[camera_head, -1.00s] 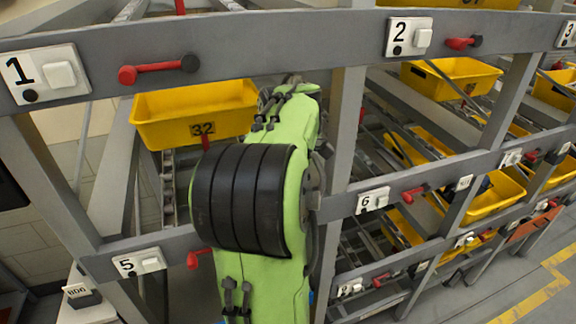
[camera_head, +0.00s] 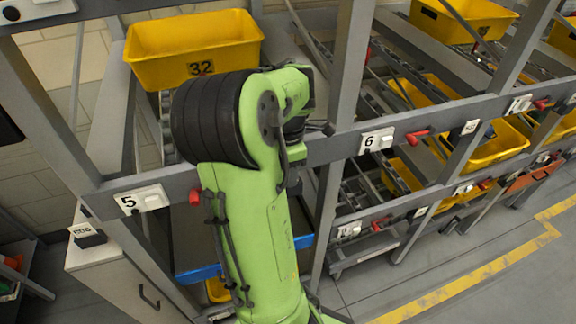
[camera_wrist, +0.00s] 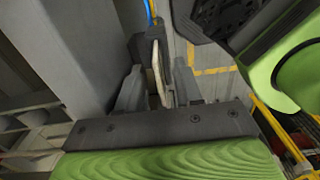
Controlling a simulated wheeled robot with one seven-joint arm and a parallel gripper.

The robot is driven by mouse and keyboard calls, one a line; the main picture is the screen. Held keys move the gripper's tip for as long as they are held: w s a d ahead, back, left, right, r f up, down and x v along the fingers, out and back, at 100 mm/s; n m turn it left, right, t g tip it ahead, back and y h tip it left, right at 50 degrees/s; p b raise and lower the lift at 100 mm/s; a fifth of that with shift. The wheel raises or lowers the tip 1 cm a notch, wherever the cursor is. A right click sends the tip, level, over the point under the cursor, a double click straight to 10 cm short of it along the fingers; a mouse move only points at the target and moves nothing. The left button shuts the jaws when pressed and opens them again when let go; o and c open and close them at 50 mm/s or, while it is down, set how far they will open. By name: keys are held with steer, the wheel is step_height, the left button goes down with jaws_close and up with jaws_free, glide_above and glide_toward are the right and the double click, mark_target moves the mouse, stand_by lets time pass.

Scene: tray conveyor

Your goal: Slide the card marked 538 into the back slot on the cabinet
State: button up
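The cabinet (camera_head: 141,287) is grey-white with a dark handle, low at the left of the head view. A small card (camera_head: 82,229) in a dark holder (camera_head: 91,240) stands on its top; its mark is too small to read. Another slot cannot be made out. In the wrist view, my gripper (camera_wrist: 159,85) has its two fingers apart. A thin pale piece with a dark edge (camera_wrist: 158,68) shows nearly edge-on between them. I cannot tell whether the fingers touch it or whether it is the 538 card. The arm hides my gripper in the head view.
A grey rack carries labelled rails, such as 5 (camera_head: 142,199) and 6 (camera_head: 377,140), with red levers. A yellow bin marked 32 (camera_head: 193,48) sits above my arm. A blue-edged tray (camera_head: 197,274) lies low behind the arm. Floor at the lower right is clear.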

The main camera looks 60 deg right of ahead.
jaws_close()
steer(key=shift+r, duration=0.2)
steer(key=shift+r+p, duration=2)
steer(key=shift+r, duration=0.5)
step_height(320, 180, up, 4)
steer(key=p, duration=0.3)
steer(key=shift+r, duration=0.1)
steer(key=shift+w, duration=0.1)
